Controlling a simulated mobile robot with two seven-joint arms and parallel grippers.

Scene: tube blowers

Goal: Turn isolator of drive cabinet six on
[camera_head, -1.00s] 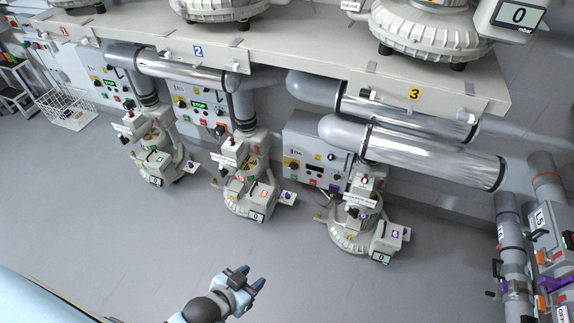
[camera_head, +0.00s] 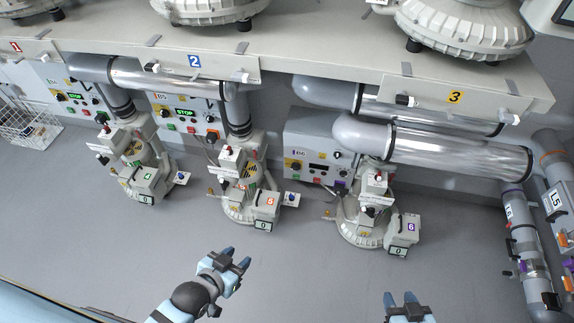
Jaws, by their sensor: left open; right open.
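Drive cabinet six (camera_head: 330,145) is the grey panel on the wall behind the blower marked 6 (camera_head: 385,225), below the shelf marked 3. A black rotary knob on a yellow plate (camera_head: 293,165), which looks like its isolator, is at the panel's left; its exact setting is too small to tell. The panel's display (camera_head: 317,167) is dark. My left gripper (camera_head: 240,262) is open and empty over the floor, in front of the panel and below it in the picture. My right gripper (camera_head: 402,298) is open and empty at the bottom edge.
Two similar cabinets (camera_head: 168,108) (camera_head: 62,85) to the left have lit green displays. Blowers marked 5 (camera_head: 250,205) and 4 (camera_head: 140,180) stand before the wall. A large silver pipe (camera_head: 440,150) overhangs cabinet six's right side. Grey floor (camera_head: 310,270) is clear in front.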

